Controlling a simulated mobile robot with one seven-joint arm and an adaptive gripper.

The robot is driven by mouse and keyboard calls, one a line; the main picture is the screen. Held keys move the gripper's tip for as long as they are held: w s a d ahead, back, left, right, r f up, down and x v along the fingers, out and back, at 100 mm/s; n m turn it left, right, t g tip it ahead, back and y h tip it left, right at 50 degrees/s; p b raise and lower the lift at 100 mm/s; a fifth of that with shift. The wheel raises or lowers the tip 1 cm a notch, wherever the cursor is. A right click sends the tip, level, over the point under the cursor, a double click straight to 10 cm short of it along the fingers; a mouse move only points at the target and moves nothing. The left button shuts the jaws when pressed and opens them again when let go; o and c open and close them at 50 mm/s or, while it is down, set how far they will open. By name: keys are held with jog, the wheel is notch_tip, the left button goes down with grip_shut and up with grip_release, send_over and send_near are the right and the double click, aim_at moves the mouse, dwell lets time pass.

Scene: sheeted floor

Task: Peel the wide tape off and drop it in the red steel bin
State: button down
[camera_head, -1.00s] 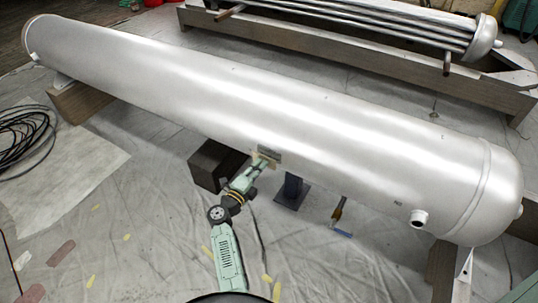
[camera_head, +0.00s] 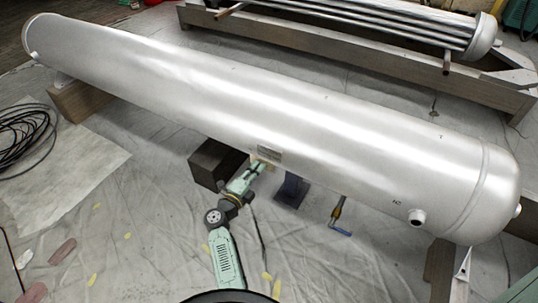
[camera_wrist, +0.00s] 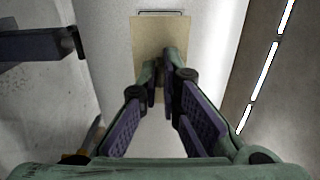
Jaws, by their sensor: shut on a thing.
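The wide tape (camera_wrist: 147,38) is a flat beige strip in the wrist view, below a small metal nameplate bracket (camera_wrist: 160,12) on the silver tank. My gripper (camera_wrist: 160,80) is shut on the lower part of the tape, with its fingertips close together. In the head view my gripper (camera_head: 255,168) is at the lower front side of the tank (camera_head: 330,130), just below the nameplate (camera_head: 269,153). Only a little beige shows there. I cannot tell how much of the tape still touches the tank. I do not make out a red steel bin.
A dark block (camera_head: 215,165) and a dark blue stand (camera_head: 291,190) are under the tank on either side of my gripper. A blue-handled tool (camera_head: 339,220) lies to the right. Coiled black cable (camera_head: 25,140) lies at left.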

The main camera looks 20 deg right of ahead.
jog(key=shift+s+a, duration=0.1)
jog(key=p+v, duration=0.1)
jog(key=v, duration=0.2)
jog(key=shift+s+a+p, duration=0.25)
jog(key=shift+p, duration=0.15)
jog(key=shift+a, duration=0.1)
dwell(0.3)
jog(key=s+a+f, duration=0.2)
jog(key=a, duration=0.7)
jog(key=s+a+f, duration=0.3)
jog(key=a, duration=0.6)
jog(key=shift+s+f, duration=0.2)
jog(key=shift+s, duration=0.1)
